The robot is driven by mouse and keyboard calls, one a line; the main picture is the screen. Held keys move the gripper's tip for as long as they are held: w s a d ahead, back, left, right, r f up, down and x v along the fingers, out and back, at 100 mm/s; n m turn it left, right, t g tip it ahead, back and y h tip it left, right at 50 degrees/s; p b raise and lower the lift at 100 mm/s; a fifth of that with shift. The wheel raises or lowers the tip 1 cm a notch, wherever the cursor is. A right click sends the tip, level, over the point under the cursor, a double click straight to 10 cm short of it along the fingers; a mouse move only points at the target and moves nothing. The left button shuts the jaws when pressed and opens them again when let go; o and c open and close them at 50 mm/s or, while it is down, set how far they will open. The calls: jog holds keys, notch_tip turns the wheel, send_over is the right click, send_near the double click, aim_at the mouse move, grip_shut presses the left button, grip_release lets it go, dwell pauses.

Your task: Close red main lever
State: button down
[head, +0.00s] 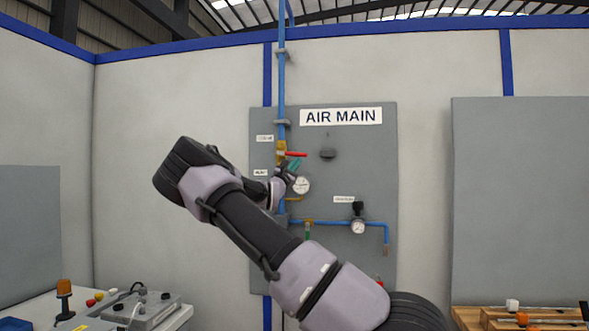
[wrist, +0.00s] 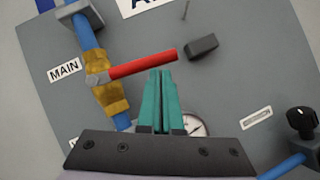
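The red main lever (head: 296,154) sticks out to the right from a brass valve (head: 281,152) on the vertical blue pipe, roughly at right angles to it. In the wrist view the red lever (wrist: 143,65) runs from the brass valve body (wrist: 108,98), by the MAIN label, to a free end at upper right. My gripper (head: 296,162) is just below the lever in the head view. In the wrist view its teal fingers (wrist: 160,73) are together with nothing seen between them. Their tips are close to the lever's outer part; I cannot tell whether they touch it.
A round gauge (head: 302,185) sits close beside my gripper, partly behind the fingers in the wrist view. A dark block (wrist: 202,46) is on the panel near the lever's free end. A black knob with a gauge (head: 358,226) is lower right on the AIR MAIN panel (head: 375,165).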

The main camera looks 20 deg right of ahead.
jog(key=shift+s+d+r, duration=0.15)
jog(key=shift+d+r, duration=0.1)
jog(key=shift+r, duration=0.2)
jog(key=shift+r+h, duration=0.2)
jog(key=shift+h, duration=0.1)
